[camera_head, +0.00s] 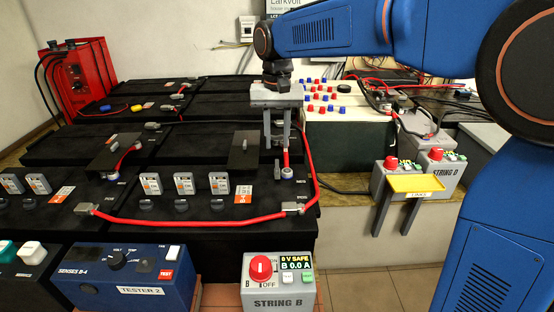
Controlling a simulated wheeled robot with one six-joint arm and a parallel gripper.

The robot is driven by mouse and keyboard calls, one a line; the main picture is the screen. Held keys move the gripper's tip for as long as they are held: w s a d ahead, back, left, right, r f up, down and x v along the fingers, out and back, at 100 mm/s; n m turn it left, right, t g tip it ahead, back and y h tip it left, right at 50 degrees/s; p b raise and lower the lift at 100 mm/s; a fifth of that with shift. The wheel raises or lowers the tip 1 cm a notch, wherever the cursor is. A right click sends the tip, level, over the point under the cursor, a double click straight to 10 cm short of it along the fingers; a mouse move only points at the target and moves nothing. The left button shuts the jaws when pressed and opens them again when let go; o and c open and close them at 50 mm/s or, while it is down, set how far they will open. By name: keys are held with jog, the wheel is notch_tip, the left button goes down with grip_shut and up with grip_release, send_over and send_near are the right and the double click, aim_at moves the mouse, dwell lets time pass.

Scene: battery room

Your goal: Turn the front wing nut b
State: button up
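My gripper (277,140) points straight down over the right part of the black battery bank (240,226). Its two grey fingers stand apart, and I see nothing clearly held between them. Just below is a red cable end with a pale and blue terminal fitting (287,173), beside a small grey upright piece (277,168). I cannot tell whether either is wing nut b. Small dark knob-like pieces (181,206) sit in front of the white labelled blocks (184,184); no letter on them is readable. Fingertip contact is not clear.
A red cable (200,222) runs along the bank's front and right edge. The STRING B box (278,282) and blue TESTER 2 box (125,278) stand in front.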

aim_at(277, 164)
jog(key=shift+f, duration=3.6)
grip_shut()
